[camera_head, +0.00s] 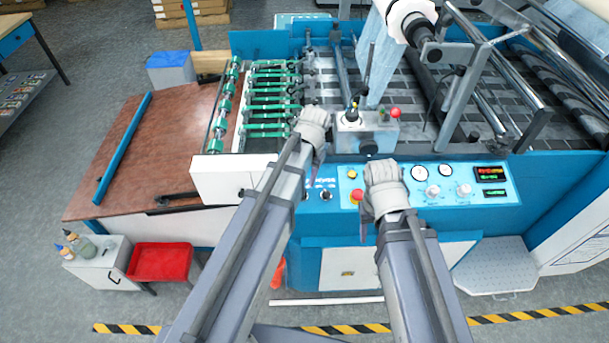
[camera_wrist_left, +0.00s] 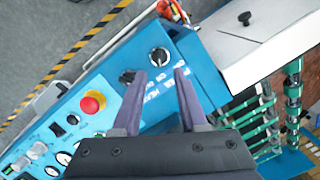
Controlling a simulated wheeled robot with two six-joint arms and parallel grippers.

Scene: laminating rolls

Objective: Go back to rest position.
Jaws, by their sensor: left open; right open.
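My left gripper (camera_head: 318,153) is over the left part of the laminating machine's blue front panel (camera_head: 512,212). In the left wrist view, its two dark fingers (camera_wrist_left: 158,92) are apart with nothing between them. A black rotary knob (camera_wrist_left: 158,57) lies beyond the fingertips, and a second dark knob (camera_wrist_left: 127,76) is beside it. A red button (camera_wrist_left: 93,103) is farther left. My right gripper (camera_head: 366,215) is in front of the panel near the red button (camera_head: 356,195). It is open, and I see nothing held in it, though its fingers are partly hidden.
Green rollers (camera_head: 268,108) and a brown feed table (camera_head: 170,135) are at left. Rolls and metal bars (camera_head: 490,110) fill the right. Grey floor (camera_head: 230,310) is open below.

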